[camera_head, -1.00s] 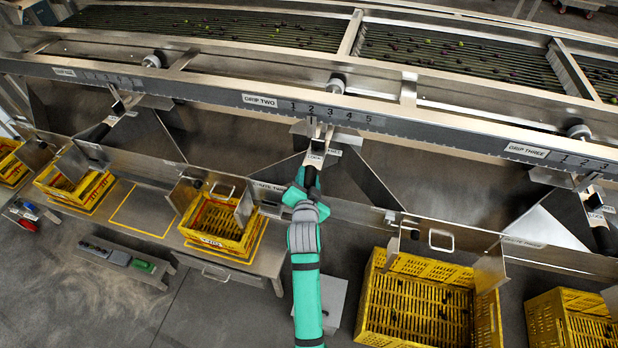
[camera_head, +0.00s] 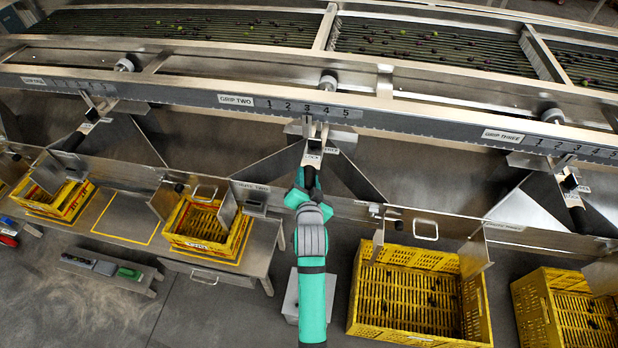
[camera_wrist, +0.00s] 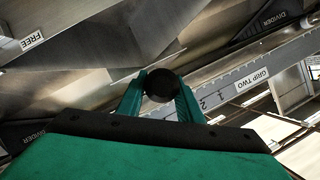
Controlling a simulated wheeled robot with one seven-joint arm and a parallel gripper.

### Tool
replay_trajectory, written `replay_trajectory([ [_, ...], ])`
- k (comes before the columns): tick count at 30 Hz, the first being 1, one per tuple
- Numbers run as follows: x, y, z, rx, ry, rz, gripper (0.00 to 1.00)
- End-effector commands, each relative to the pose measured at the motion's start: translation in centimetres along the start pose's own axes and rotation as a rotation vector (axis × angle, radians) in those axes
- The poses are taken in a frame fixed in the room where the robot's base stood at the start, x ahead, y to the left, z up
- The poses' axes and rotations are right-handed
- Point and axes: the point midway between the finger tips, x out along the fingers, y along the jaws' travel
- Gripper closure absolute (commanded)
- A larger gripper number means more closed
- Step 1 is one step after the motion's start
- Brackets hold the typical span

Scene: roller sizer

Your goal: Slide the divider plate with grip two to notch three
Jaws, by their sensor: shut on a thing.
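The divider plate with grip two (camera_head: 340,178) hangs below the rail under the GRIP TWO label (camera_head: 236,99). Its upright pointer (camera_head: 309,126) stands under the number 3 on the scale (camera_head: 307,109). My gripper (camera_head: 309,180) is shut on the black grip at the near end of the divider's arm. In the wrist view the round black grip end (camera_wrist: 161,85) sits between both green fingers. LOCK and FREE labels (camera_head: 331,149) show beside the arm's upper end; I cannot tell which way the lock is set.
A long rail (camera_head: 420,120) runs across, with similar dividers to left and right. A sheet-metal wall (camera_head: 350,208) with chutes stands below. Yellow crates (camera_head: 352,300) stand to either side of my arm. Olives lie on the rollers (camera_head: 430,45) behind.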

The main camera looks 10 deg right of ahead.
Motion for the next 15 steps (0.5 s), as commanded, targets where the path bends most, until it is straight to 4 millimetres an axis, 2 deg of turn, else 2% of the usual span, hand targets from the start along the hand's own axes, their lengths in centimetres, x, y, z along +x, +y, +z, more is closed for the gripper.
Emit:
replay_trajectory([
  [1,-0.01,0.05,-0.03,0.002,0.0,0.001,0.6],
  [3,-0.01,0.0,0.01,0.001,0.0,0.0,0.49],
  [11,-0.03,0.05,-0.04,0.001,0.001,0.001,0.49],
  [15,-0.77,0.1,0.01,0.001,0.001,0.001,0.49],
])
